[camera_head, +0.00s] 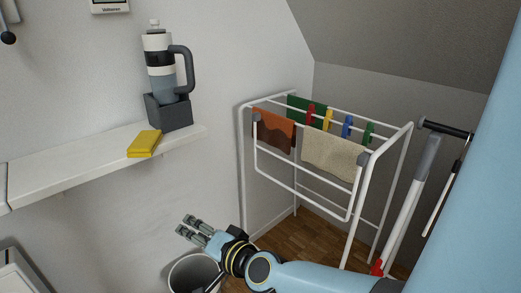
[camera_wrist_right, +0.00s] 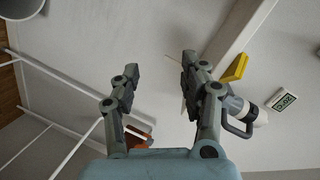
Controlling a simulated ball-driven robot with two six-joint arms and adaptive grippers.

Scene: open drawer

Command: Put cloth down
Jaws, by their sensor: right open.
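A folded yellow cloth (camera_head: 145,143) lies flat on the white shelf (camera_head: 75,165), near its front edge. It also shows at the right in the right wrist view (camera_wrist_right: 235,68). My right gripper (camera_head: 188,226) is open and empty, below the shelf and in front of the wall. In the right wrist view its two fingers (camera_wrist_right: 160,65) stand apart with only wall between the tips. The gripper and the yellow cloth are well apart. My left gripper is not in view.
A grey bottle (camera_head: 162,65) stands in a dark holder (camera_head: 170,112) beside the cloth. A white drying rack (camera_head: 352,205) at the right carries a brown cloth (camera_head: 274,131), a beige cloth (camera_head: 333,154) and a green one. A bin (camera_head: 190,270) stands below my right gripper.

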